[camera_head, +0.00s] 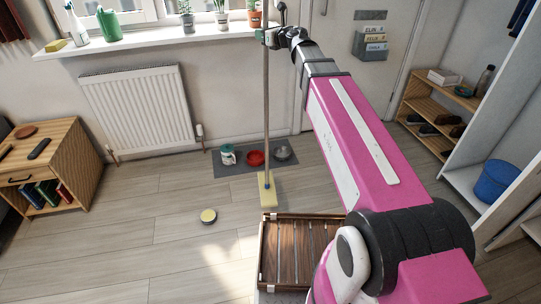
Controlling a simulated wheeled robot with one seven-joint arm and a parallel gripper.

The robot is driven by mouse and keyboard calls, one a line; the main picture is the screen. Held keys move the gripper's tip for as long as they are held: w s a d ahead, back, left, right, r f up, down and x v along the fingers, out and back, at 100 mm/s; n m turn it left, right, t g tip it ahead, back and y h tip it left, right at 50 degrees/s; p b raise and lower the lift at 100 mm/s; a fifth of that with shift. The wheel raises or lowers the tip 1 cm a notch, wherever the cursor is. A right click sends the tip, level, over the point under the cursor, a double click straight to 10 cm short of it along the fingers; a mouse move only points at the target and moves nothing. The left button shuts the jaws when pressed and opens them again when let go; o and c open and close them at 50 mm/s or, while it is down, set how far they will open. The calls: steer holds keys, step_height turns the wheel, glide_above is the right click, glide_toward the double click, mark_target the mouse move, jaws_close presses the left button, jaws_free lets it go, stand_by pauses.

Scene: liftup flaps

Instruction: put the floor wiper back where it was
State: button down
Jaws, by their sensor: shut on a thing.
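The floor wiper (266,120) has a long thin pole that stands nearly upright, with a yellow head (267,190) at its lower end. The head is at or just above the wooden floor; I cannot tell whether it touches. My gripper (268,37) is shut on the pole high up, level with the windowsill. The pole's top runs out of the picture. My pink arm covers the floor and part of the door to the right of the wiper.
A slatted wooden tray (264,262) is just in front of the wiper head. A grey mat (222,168) with bowls lies behind it. A radiator (136,108) and potted plants (221,19) line the wall. Floor at left is clear.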

steer(key=s+a+n+g+y, duration=0.1)
steer(key=s+a+g, duration=0.1)
steer(key=a, duration=0.2)
steer(key=w+d+f, duration=0.5)
steer(key=w+f, duration=0.5)
steer(key=shift+w+d+f, duration=0.15)
steer(key=shift+w+f, duration=0.1)
stand_by(0.4)
steer(key=c, duration=0.9)
jaws_free()
steer(key=shift+f, duration=0.1)
steer(key=shift+c, duration=0.2)
